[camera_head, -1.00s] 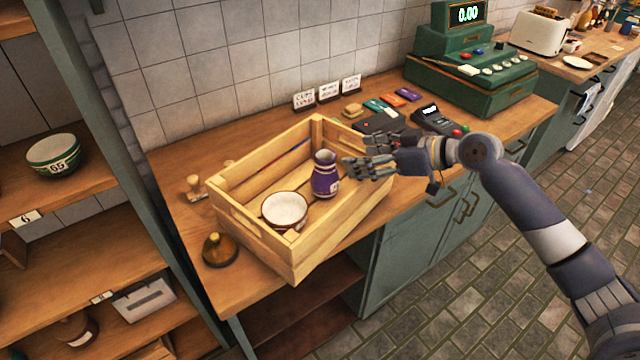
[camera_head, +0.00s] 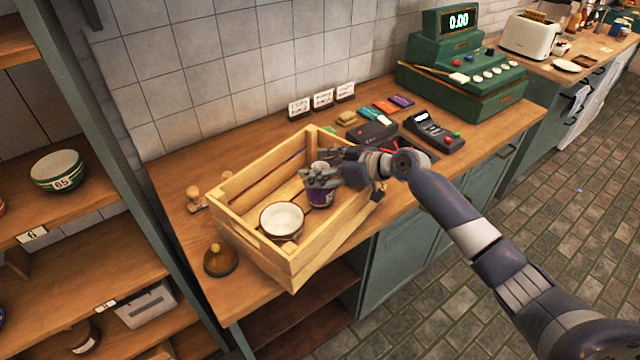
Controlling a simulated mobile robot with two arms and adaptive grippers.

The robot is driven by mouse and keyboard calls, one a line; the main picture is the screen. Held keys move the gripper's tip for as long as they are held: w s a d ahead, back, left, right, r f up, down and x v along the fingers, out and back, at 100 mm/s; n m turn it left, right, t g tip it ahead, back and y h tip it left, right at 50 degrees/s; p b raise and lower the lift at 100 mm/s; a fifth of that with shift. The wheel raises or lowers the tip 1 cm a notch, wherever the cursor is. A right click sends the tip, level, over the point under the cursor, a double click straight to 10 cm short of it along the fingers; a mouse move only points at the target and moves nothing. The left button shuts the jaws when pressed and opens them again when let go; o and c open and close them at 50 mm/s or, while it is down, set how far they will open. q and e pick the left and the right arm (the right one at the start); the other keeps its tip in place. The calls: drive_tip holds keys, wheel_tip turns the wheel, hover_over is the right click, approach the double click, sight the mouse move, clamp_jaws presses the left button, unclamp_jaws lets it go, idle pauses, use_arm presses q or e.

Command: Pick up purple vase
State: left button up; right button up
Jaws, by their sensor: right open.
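The purple vase (camera_head: 320,197) stands upright in the wooden crate (camera_head: 345,228) on the counter, to the right of a white bowl with a dark rim (camera_head: 282,219). My right gripper (camera_head: 313,178) is open at the vase's upper part. Its fingers cover the vase's neck and mouth, and I cannot tell whether they touch it. My left gripper is not in view.
The crate's slatted walls surround the vase and bowl. A card reader (camera_head: 434,130), small coloured packs (camera_head: 385,106) and a green cash register (camera_head: 465,75) stand behind on the counter. A brown domed object (camera_head: 221,260) sits by the crate's front left corner.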

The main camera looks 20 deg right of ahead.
drive_tip(key=shift+d, duration=0.1)
drive_tip(key=shift+c, duration=1)
clamp_jaws()
